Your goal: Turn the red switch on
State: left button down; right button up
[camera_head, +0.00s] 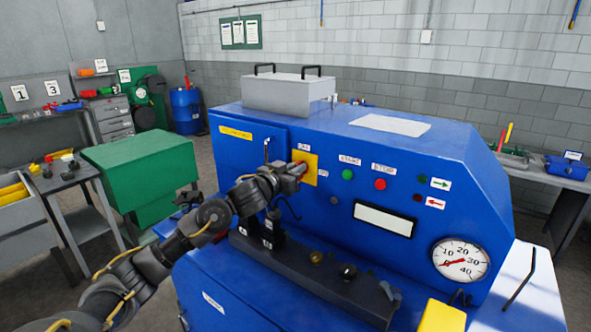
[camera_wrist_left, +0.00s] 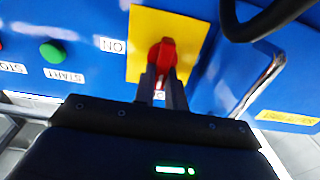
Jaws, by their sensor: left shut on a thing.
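The red switch (camera_wrist_left: 162,56) is a red knob on a yellow plate (camera_wrist_left: 140,25) on the blue machine's front. In the left wrist view the ON label (camera_wrist_left: 112,45) is beside the plate, and a second label below the knob is mostly hidden by the fingers. My left gripper (camera_wrist_left: 162,80) is shut on the red switch, with its two fingers close together at the knob. In the head view my left gripper (camera_head: 297,172) reaches the yellow plate (camera_head: 313,170) and covers most of the knob. My right gripper is not in view.
A green START button (camera_head: 347,174) and a red STOP button (camera_head: 380,184) sit right of the switch. A dark ledge with knobs (camera_head: 310,270) runs below the arm. A metal handle (camera_wrist_left: 262,85) and a dark cable (camera_wrist_left: 262,22) are near the gripper in the wrist view.

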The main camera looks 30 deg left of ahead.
pick_arm(q)
jog(key=m+b, duration=0.2)
jog(key=m, duration=0.2)
jog(key=m+b, duration=0.2)
jog(key=m, duration=0.2)
jog(key=d+f+m+b, duration=0.1)
jog(key=m+b, duration=0.2)
jog(key=m, duration=0.2)
jog(key=shift+d, duration=0.1)
jog(key=shift+s+f+m+b, duration=0.1)
jog(key=shift+f+m+b, duration=0.1)
jog(key=shift+m+b, duration=1.7)
jog(key=shift+m+p, duration=0.4)
jog(key=shift+m, duration=0.2)
jog(key=c, duration=1.4)
grip_release()
jog(key=shift+c, duration=0.2)
